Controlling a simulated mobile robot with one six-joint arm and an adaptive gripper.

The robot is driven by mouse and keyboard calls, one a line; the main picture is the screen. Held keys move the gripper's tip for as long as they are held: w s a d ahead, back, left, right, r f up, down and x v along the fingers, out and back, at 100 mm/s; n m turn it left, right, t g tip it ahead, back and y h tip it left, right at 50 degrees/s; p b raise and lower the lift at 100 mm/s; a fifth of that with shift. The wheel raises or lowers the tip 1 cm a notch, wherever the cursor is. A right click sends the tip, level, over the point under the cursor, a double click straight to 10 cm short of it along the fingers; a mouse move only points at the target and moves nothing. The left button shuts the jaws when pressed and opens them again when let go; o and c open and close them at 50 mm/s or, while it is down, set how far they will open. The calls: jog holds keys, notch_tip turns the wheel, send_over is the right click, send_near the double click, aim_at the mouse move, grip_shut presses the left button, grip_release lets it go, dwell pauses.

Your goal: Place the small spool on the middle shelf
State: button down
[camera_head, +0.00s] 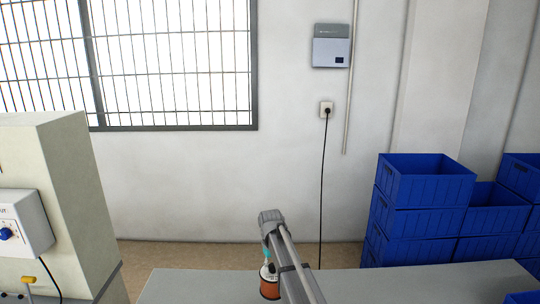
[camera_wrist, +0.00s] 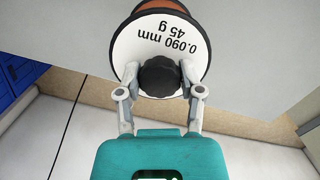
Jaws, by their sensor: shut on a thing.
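The small spool (camera_wrist: 150,48) shows in the wrist view with a white label reading "0.090 mm 45 g", a dark knob at its centre and a copper-coloured rim. My gripper (camera_wrist: 160,92) has its two fingers shut on the dark knob (camera_wrist: 160,76). In the head view the copper-coloured spool (camera_head: 269,288) hangs below my gripper (camera_head: 268,262), at the bottom centre, over or in front of a grey surface. Whether the spool touches that surface cannot be told. The middle shelf is not seen in either view.
A grey worktop (camera_head: 420,282) spans the bottom of the head view. Blue crates (camera_head: 425,185) are stacked at the right. A beige machine (camera_head: 70,190) with a control box (camera_head: 18,225) stands at the left. A black cable (camera_head: 323,190) hangs on the back wall.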

jog(key=shift+r, duration=0.1)
notch_tip(320, 180, up, 14)
jog(key=p, duration=1.4)
notch_tip(320, 180, down, 14)
jog(key=b, duration=1.4)
dwell(3.5)
dwell(0.4)
